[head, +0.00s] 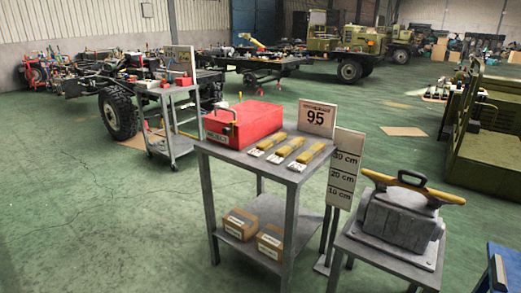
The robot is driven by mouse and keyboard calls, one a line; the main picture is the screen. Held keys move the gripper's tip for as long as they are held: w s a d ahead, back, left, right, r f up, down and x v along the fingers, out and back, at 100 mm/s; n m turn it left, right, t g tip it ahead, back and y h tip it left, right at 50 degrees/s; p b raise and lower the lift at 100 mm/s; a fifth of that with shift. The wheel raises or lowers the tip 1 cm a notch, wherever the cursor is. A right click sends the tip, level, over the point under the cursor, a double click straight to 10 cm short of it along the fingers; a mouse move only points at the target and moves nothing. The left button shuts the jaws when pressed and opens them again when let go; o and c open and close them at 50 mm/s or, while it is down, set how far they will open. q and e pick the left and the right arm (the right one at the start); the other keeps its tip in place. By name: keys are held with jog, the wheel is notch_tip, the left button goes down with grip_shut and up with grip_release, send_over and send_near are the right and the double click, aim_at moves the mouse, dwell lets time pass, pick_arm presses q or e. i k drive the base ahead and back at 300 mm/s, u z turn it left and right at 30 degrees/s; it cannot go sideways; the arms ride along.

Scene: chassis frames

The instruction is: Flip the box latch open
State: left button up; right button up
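A red box (255,120) sits on the top of a grey metal table (240,158), toward the back left. It looks shut. A small dark and brass-coloured latch (229,120) shows on its left front side; it is too small to tell its exact position. A pale label is on the front face below the latch. Neither of my grippers is in the picture.
Labelled yellowish bars (290,149) lie right of the box, before a "95" sign (317,118). A height board (344,170), a stand with a grey block (398,218) and a cart (172,118) stand nearby. Floor at left is clear.

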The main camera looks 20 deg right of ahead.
aim_at(226, 131)
jog(key=z, duration=0.4)
jog(key=i, duration=1)
jog(key=z, duration=0.55)
